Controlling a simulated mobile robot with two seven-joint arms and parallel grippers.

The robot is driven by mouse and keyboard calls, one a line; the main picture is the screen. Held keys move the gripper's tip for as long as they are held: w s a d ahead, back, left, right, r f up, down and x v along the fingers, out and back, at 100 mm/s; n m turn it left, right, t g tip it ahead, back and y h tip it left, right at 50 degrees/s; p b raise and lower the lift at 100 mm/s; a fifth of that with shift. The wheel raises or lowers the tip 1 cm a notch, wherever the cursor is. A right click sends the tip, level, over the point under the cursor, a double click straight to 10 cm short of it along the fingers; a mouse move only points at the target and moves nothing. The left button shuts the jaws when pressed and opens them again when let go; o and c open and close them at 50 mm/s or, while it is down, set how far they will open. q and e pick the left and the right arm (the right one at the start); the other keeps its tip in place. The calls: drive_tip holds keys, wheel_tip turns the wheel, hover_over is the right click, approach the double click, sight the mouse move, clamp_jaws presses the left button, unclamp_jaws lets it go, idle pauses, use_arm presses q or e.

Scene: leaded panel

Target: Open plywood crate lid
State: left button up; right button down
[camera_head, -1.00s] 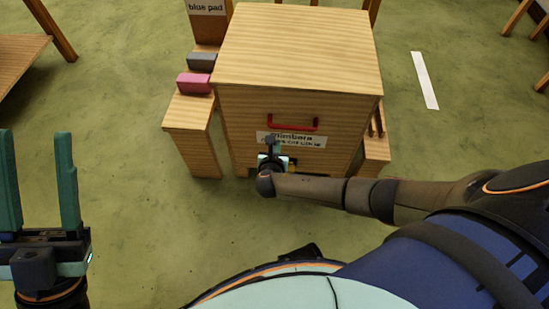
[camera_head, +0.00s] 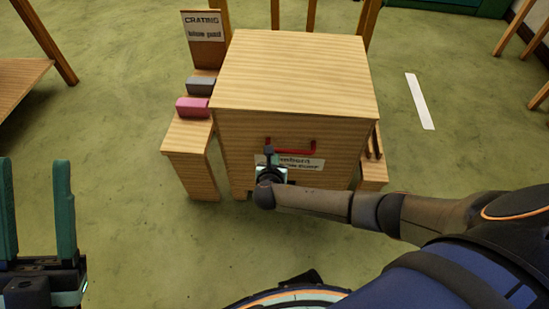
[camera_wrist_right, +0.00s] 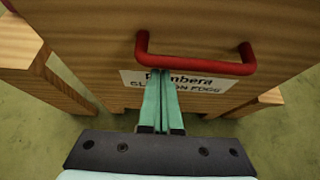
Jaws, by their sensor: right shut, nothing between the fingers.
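The plywood crate (camera_head: 235,160) stands ahead with its flat lid (camera_head: 295,75) down on top. A red handle (camera_head: 291,150) is on its front face, above a white label (camera_head: 300,163). The handle also shows in the right wrist view (camera_wrist_right: 195,66). My right gripper (camera_head: 268,151) is shut and empty in front of the crate, by the left end of the handle. In the wrist view its fingers (camera_wrist_right: 160,76) point at the label, with tips just below the handle bar; I cannot tell whether they touch. My left gripper (camera_head: 35,163) is open and empty at lower left.
A side shelf (camera_head: 187,134) left of the crate holds a pink block (camera_head: 194,107) and a grey block (camera_head: 201,85), with a sign (camera_head: 203,26) behind. Another ledge (camera_head: 372,172) is at the right. A wooden table (camera_head: 20,85) stands far left. The floor in front is clear.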

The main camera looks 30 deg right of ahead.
wheel_tip(320, 180, up, 2)
drive_tip(key=shift+s+p, duration=0.1)
drive_tip(key=shift+p, duration=1.05)
